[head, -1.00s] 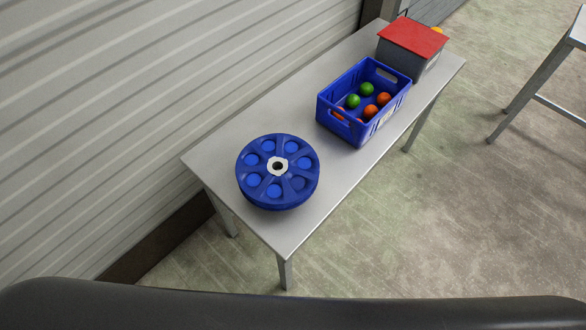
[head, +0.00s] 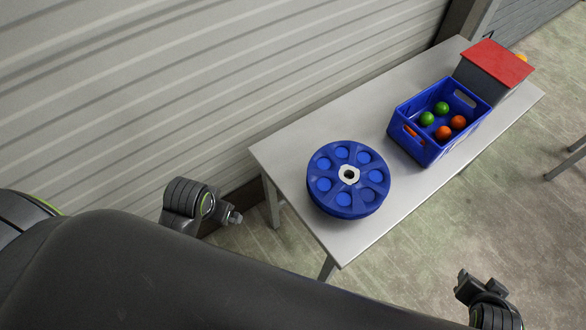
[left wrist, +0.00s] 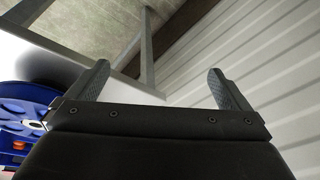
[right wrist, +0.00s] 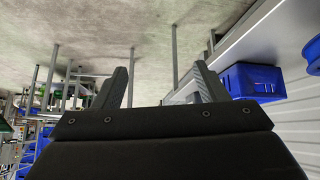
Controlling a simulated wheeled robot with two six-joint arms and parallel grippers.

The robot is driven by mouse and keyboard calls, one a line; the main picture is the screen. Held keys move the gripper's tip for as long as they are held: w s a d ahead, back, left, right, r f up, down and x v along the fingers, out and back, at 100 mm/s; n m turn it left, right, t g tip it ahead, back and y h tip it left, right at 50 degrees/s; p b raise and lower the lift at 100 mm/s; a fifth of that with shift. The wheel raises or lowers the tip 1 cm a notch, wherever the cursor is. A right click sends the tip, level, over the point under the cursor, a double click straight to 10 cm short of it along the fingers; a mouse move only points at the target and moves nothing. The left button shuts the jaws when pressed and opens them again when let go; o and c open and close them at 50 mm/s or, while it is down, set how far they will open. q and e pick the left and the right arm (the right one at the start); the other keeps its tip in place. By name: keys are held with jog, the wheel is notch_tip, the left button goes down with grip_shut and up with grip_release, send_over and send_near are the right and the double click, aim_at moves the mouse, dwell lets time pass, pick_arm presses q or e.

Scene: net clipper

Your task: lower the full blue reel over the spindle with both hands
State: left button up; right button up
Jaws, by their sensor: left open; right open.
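The blue reel (head: 326,206) lies flat on the near end of the grey table, with round blue pockets and a white hub with a dark centre hole. Its edge shows at the left of the left wrist view (left wrist: 18,98) and at the right of the right wrist view (right wrist: 314,52). My left gripper (head: 234,217) is left of the table, apart from the reel, open and empty (left wrist: 155,85). My right gripper (head: 468,283) is right of the table, apart from the reel, open and empty (right wrist: 162,82). I cannot make out a spindle.
A blue crate (head: 428,152) with green and orange balls stands behind the reel on the table (head: 285,150). A grey box with a red lid (head: 497,63) is at the far end. A ribbed wall (head: 200,80) runs along the table's left side.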

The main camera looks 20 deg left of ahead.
pick_arm(q)
jog(key=w+d+m+h, duration=0.1)
jog(key=w+d, duration=0.4)
jog(key=w, duration=0.5)
pick_arm(e)
jog(key=w+a+f+m+t+y, duration=0.2)
jog(key=w+f+m+t, duration=0.15)
jog(key=w+t, duration=0.7)
pick_arm(q)
notch_tip(320, 180, up, 12)
jog(key=m+g, duration=0.3)
jog(key=m, duration=0.3)
send_over(334, 158)
pick_arm(e)
jog(key=s+a+f+g+y, duration=0.1)
jog(key=a+f+g+y, duration=0.1)
jog(key=a+y, duration=0.4)
jog(key=s+a+f+g+y, duration=0.1)
jog(key=a+f+g+y, duration=0.1)
jog(key=a+f+y, duration=0.2)
jog(key=a+y, duration=0.2)
jog(key=y, duration=0.2)
jog(key=shift+s+a+m+g+y, duration=0.3)
jog(key=shift+s+m+g, duration=0.05)
jog(key=shift+s, duration=0.05)
